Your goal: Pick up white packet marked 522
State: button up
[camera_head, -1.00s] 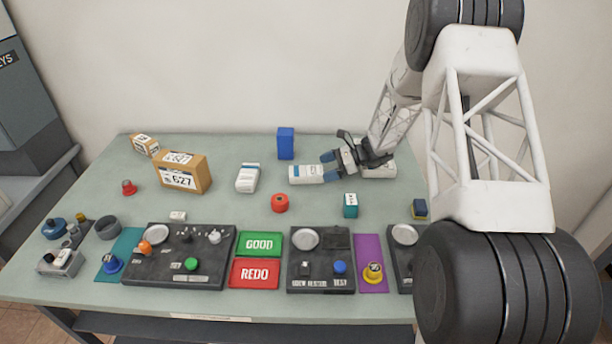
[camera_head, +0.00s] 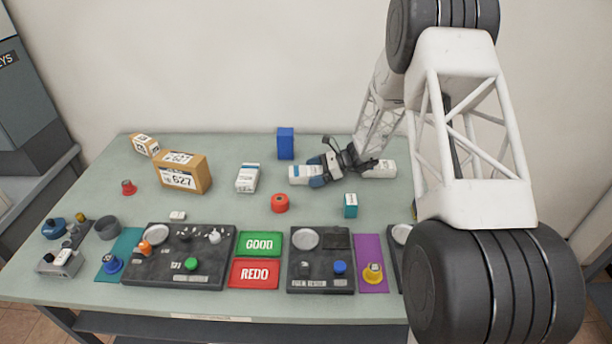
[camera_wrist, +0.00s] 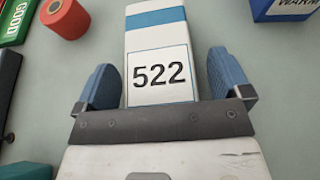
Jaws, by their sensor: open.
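The white packet marked 522 (camera_wrist: 160,72) lies on the table, with a blue stripe and a black 522 label facing up in the wrist view. In the head view the packet (camera_head: 301,174) lies right of the table's middle, its right end covered by my gripper. My gripper (camera_wrist: 163,80) is open, with one blue finger on each side of the packet. Small gaps show between the fingers and the packet's sides. In the head view my gripper (camera_head: 318,174) is low over the table at the packet's right end.
A blue box (camera_head: 285,143) stands behind the packet. A red roll (camera_head: 280,203) and a teal box (camera_head: 351,205) stand in front. Another white packet (camera_head: 248,178) lies to the left, and a white packet (camera_head: 379,169) lies to the right, partly behind my gripper.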

aim_at(314, 170)
jog(key=c, duration=1.1)
jog(key=shift+o, duration=0.2)
jog(key=shift+r, duration=0.2)
jog(key=shift+r, duration=4.8)
